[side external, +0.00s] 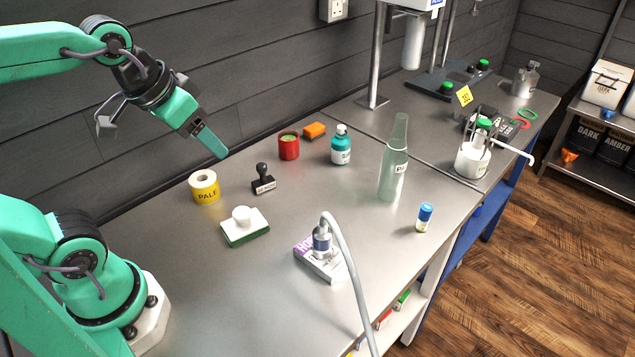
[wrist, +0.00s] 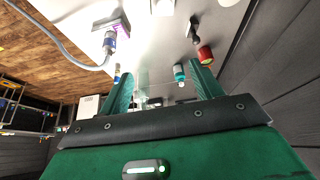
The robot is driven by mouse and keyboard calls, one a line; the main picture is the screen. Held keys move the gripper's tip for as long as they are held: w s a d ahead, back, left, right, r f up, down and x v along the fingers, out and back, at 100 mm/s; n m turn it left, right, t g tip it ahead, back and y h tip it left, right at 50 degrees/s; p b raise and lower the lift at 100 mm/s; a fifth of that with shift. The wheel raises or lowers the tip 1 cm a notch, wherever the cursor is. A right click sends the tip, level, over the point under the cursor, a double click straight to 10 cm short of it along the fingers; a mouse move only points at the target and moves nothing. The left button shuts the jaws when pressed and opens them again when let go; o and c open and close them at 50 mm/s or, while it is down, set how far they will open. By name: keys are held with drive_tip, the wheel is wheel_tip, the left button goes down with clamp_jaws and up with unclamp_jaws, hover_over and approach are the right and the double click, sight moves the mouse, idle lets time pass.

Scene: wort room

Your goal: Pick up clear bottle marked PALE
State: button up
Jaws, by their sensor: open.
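A tall clear bottle (side external: 393,172) stands upright toward the far right of the steel bench in the side view. In the wrist view a faint clear shape (wrist: 152,82), apparently the bottle, shows between my fingers. My gripper (side external: 214,142) is raised above the bench at the left, near the wall, well apart from the bottle. Its green fingers are spread with nothing held; both also show in the wrist view (wrist: 162,78).
A hose (side external: 350,275) arches over the front.

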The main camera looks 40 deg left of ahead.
drive_tip(key=w+d+r+g, duration=0.15)
drive_tip(key=w+r, duration=0.35)
drive_tip(key=w, duration=0.5)
drive_tip(key=n+g, duration=0.1)
drive_tip(key=n, duration=0.1)
approach(399, 117)
drive_tip(key=s+a, duration=0.5)
drive_tip(key=shift+g, duration=0.65)
drive_tip(key=w+d+f, duration=0.1)
drive_tip(key=w+f, duration=0.1)
drive_tip(key=w+d+f, duration=0.3)
drive_tip(key=w+f, duration=0.1)
drive_tip(key=w, duration=0.1)
drive_tip(key=shift+d+f, duration=0.2)
drive_tip(key=shift+d, duration=0.1)
drive_tip(key=shift+w+d+f, duration=0.15)
drive_tip(key=shift+f, duration=0.1)
drive_tip(key=shift+w+f, duration=0.2)
drive_tip(key=shift+f, duration=1.05)
drive_tip(key=shift+f, duration=0.1)
